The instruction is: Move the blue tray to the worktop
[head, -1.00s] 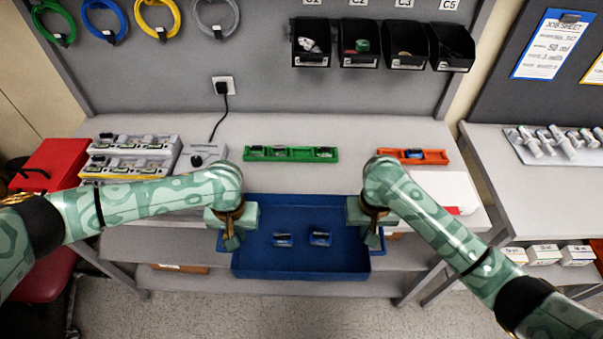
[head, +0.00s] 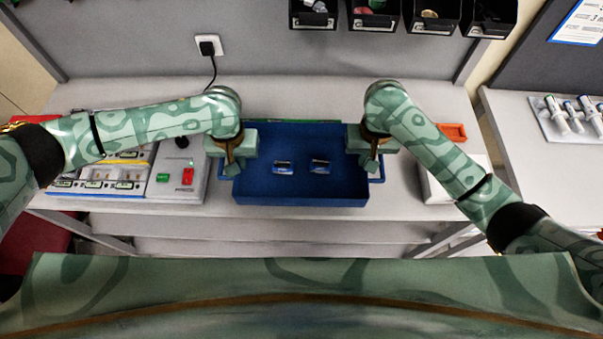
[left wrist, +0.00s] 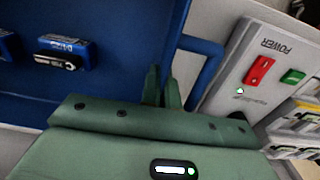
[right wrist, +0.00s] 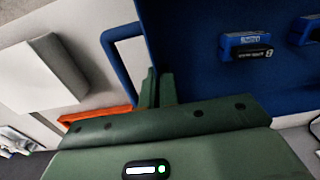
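The blue tray (head: 300,194) is level over the front part of the grey worktop (head: 300,92), with two small blue devices (head: 283,167) (head: 320,166) inside. I cannot tell whether its underside touches the worktop. My left gripper (head: 231,160) is at the tray's left handle; the left wrist view shows its fingers (left wrist: 162,90) close together beside the tray wall and handle (left wrist: 208,68). My right gripper (head: 371,158) is at the right side; its fingers (right wrist: 158,90) are likewise close together by the right handle (right wrist: 112,58). The finger contact is partly hidden.
A grey power box (head: 180,182) with red and green switches stands just left of the tray, beside a device rack (head: 105,178). A green bin (head: 290,121) is mostly hidden behind the tray. An orange bin (head: 453,132) and a white box (head: 445,180) lie to the right.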

